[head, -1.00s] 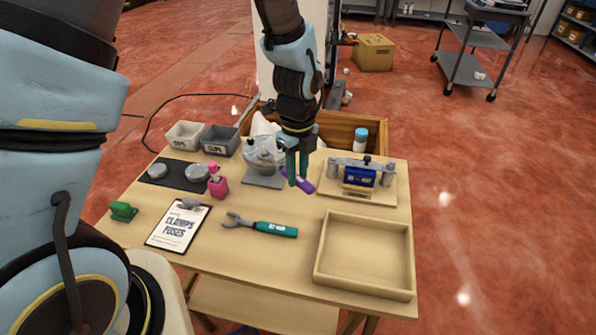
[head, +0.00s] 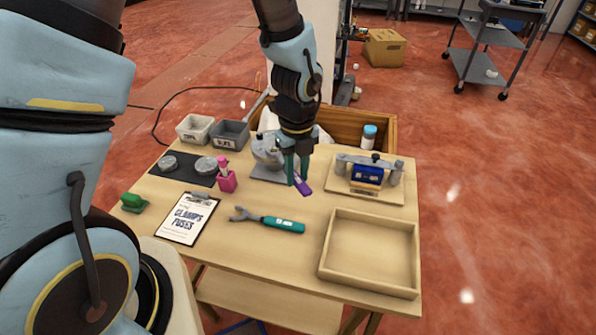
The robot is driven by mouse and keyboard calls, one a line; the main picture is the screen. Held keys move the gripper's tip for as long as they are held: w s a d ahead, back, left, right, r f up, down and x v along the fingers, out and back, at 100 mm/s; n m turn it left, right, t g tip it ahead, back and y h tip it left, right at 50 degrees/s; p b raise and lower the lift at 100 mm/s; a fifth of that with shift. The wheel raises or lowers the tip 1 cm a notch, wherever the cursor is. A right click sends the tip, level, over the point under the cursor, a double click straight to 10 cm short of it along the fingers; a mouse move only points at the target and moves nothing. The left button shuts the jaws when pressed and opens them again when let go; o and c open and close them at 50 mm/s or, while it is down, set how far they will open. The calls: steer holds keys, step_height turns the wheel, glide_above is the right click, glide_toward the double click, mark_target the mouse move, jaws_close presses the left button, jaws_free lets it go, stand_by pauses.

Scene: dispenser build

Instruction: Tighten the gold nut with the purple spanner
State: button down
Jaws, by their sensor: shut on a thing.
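My gripper (head: 297,174) points down over the back middle of the table and is shut on the purple spanner (head: 304,187). The spanner's purple handle slants down to the right below the fingers; its head is hidden. Behind and to the left stands a grey rounded device on a grey base (head: 266,174), partly covered by my gripper. I cannot make out the gold nut in this view.
A teal spanner (head: 283,224) lies on the table in front. An empty wooden tray (head: 369,284) is front right. A board (head: 341,186) with a blue block stands back right. A clipboard (head: 187,232), pink holder (head: 228,182) and two bins (head: 229,142) are left.

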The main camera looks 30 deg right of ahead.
steer(key=shift+a, duration=0.15)
steer(key=shift+a+m+p, duration=0.6)
steer(key=shift+a+m, duration=0.5)
steer(key=shift+w+a+m+p, duration=0.2)
steer(key=shift+a+m+p, duration=0.1)
steer(key=shift+a+m, duration=0.3)
steer(key=shift+w+a+m+p, duration=0.15)
steer(key=shift+a+m+p, duration=0.15)
steer(key=shift+a+m, duration=0.25)
steer(key=shift+d, duration=0.1)
steer(key=shift+s+d+n, duration=0.15)
steer(key=shift+d+n, duration=0.3)
steer(key=shift+n, duration=0.1)
steer(key=shift+r, duration=0.15)
